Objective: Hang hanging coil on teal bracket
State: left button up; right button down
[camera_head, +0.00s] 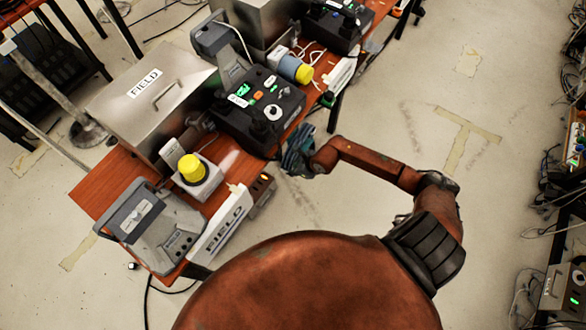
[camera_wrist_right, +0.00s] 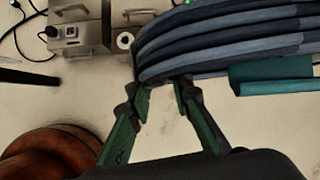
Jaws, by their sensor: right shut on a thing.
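The hanging coil (camera_wrist_right: 220,40) is a bundle of dark blue-grey loops across the top of the right wrist view. My right gripper (camera_wrist_right: 162,85) is shut on its lower edge. A teal bar (camera_wrist_right: 272,75), which looks like the teal bracket, shows just below and right of the coil; I cannot tell whether they touch. In the head view the coil (camera_head: 293,160) is a small bluish bundle at my right gripper (camera_head: 302,153), beside the table's right edge. The bracket cannot be made out there. My left gripper is out of view.
The red-brown table (camera_head: 100,190) holds a metal FIELD box (camera_head: 150,95), a black control box (camera_head: 260,108), a yellow-topped device (camera_head: 193,170) and a grey phone unit (camera_head: 150,225). Open floor (camera_head: 400,120) lies right of it. Equipment with cables (camera_head: 565,290) stands at the far right.

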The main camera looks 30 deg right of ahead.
jog(key=shift+a, duration=0.1)
jog(key=c, duration=1.7)
grip_release()
jog(key=shift+c, duration=0.2)
jog(key=shift+o, duration=0.3)
